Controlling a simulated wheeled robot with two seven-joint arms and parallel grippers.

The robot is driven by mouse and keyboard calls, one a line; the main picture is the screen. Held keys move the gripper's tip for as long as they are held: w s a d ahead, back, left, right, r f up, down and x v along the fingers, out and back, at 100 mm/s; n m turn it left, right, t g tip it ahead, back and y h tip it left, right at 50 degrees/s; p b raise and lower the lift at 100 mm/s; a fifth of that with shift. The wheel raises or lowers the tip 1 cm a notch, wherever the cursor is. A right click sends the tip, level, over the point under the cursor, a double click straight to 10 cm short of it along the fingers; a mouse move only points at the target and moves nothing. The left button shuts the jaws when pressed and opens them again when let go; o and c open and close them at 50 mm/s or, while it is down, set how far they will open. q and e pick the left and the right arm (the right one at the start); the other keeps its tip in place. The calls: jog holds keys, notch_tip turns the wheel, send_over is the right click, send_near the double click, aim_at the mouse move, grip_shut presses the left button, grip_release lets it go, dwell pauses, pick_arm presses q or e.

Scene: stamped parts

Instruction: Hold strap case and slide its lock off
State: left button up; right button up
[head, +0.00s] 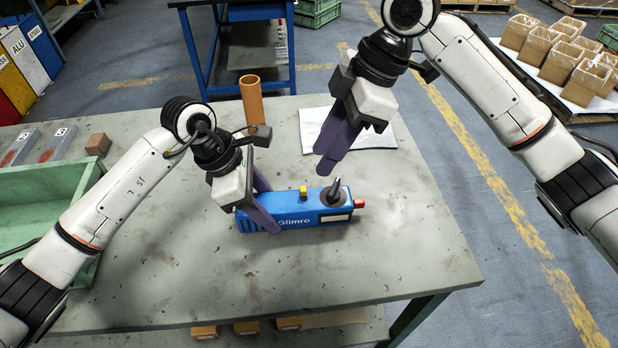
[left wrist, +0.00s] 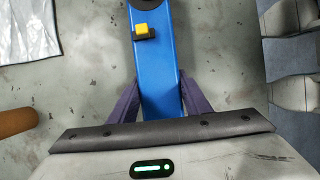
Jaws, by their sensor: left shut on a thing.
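The strap case is a long blue box (head: 290,208) with white lettering, lying on the table. A small yellow block (head: 303,192) sits on its upper face; I take this for the lock. A black round piece with a stem (head: 335,194) stands near its right end, which has a red tip (head: 359,203). My left gripper (head: 269,209) is shut on the case toward its left end, one finger on each long side. The left wrist view shows the case (left wrist: 160,70) between the fingers and the yellow block (left wrist: 145,30) beyond them. My right gripper (head: 325,160) hangs empty above the case, fingers together.
A cardboard-coloured tube (head: 251,100) stands behind the case, and a white sheet (head: 375,134) lies at the back right. A green crate (head: 40,190) and a brown block (head: 98,144) are at the left. The table's front and right are clear.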

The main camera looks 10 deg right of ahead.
aim_at(304, 188)
jog(key=x, duration=0.8)
jog(key=shift+f, duration=0.1)
jog(key=shift+c, duration=0.2)
grip_shut()
